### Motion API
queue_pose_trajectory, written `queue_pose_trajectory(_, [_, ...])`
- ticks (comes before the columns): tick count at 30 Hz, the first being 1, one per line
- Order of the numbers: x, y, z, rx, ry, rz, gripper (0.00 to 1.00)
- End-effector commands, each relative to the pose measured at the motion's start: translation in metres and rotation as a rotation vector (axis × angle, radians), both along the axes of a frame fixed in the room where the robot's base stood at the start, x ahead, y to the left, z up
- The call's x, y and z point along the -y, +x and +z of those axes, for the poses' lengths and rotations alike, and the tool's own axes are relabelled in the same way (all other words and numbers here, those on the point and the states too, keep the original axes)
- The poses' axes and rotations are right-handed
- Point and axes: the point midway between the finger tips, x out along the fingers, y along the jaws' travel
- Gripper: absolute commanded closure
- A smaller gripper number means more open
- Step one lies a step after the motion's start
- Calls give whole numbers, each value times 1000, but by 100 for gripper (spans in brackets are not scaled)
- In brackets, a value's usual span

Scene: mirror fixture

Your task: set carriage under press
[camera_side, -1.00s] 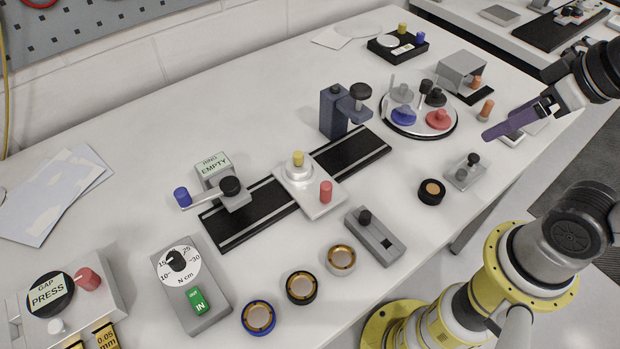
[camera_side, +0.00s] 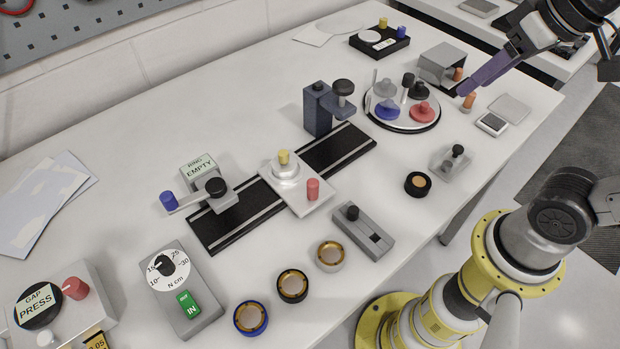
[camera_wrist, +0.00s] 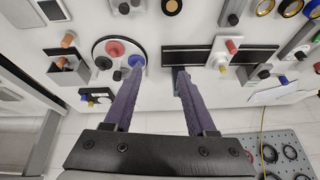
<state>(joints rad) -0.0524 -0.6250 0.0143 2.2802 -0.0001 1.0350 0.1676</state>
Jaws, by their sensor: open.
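The carriage (camera_side: 319,196) is a white plate on a black rail (camera_side: 236,226), with a round silver piece, a yellow knob (camera_side: 284,157) and a red knob (camera_side: 313,188). It sits about mid-rail, between a dark blue post with an overhanging arm and black knob (camera_side: 318,108) and a grey station with a blue-tipped lever (camera_side: 209,190). I cannot tell for certain which one is the press. The carriage also shows in the wrist view (camera_wrist: 222,50). My gripper (camera_side: 466,90) has purple fingers, open and empty, above the right side of the table, well away from the carriage. Both fingers show in the wrist view (camera_wrist: 159,72).
A round tray (camera_side: 427,124) with coloured knobbed weights stands right of the blue post. A grey box (camera_side: 441,62) and orange pegs (camera_side: 467,102) are near my gripper. Several rings, a dial box (camera_side: 185,290) and a slotted grey block (camera_side: 362,235) lie in front of the rail.

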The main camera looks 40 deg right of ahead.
Motion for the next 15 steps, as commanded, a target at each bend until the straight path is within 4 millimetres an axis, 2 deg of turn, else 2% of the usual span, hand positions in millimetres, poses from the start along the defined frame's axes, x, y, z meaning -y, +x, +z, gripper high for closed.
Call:
queue_pose_trajectory(3, [-20, 33, 15, -69, 16, 28, 43])
queue_pose_trajectory(8, [-62, 77, 21, -169, 18, 87, 43])
queue_pose_trajectory(12, [-111, 110, 10, -263, -5, 162, 43])
queue_pose_trajectory(15, [-148, 126, -5, -320, -30, 222, 43])
